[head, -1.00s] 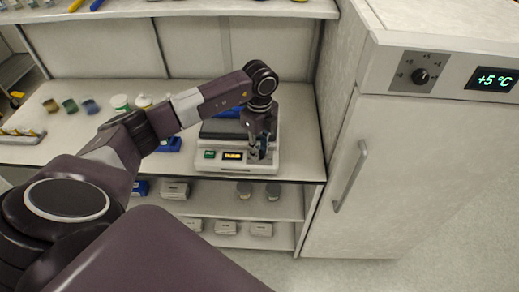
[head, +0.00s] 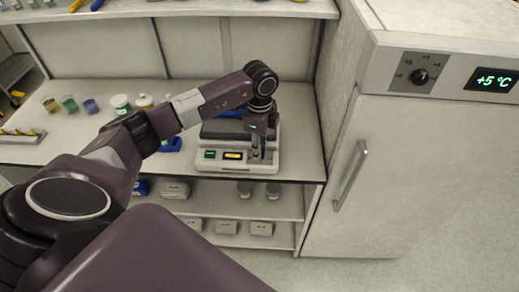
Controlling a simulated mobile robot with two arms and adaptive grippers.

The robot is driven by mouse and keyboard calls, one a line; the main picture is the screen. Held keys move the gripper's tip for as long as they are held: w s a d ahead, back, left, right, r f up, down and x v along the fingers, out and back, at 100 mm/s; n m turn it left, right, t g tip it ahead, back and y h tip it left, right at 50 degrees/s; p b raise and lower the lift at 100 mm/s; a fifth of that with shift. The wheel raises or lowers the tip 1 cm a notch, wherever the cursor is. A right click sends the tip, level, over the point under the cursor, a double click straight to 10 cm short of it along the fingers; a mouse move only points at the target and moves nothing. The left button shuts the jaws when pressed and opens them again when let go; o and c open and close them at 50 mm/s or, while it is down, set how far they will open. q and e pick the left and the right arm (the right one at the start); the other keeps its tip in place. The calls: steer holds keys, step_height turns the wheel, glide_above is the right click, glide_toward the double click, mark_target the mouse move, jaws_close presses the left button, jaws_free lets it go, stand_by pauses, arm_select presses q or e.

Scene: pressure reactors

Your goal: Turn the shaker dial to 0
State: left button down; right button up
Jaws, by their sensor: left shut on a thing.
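The shaker (head: 212,161) is a pale machine with a dark top plate (head: 222,130). It stands on the bench near its right end. Its front has a green button (head: 210,154) and a small lit yellow display (head: 233,156), too small to read. My left gripper (head: 262,153) points down at the right part of the shaker's front. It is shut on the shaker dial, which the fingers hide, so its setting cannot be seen. My right gripper is not in view.
A white fridge (head: 420,170) with a handle (head: 350,175), a knob (head: 419,77) and a +5 °C display (head: 491,81) stands right of the bench. Several small jars (head: 91,106) and a rack (head: 22,135) are on the bench's left. A shelf (head: 225,206) below holds boxes and jars.

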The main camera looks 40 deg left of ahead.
arm_select(q)
steer(key=shift+w+r, duration=0.1)
steer(key=shift+r, duration=0.05)
steer(key=c, duration=1.7)
jaws_free()
steer(key=shift+r, duration=4)
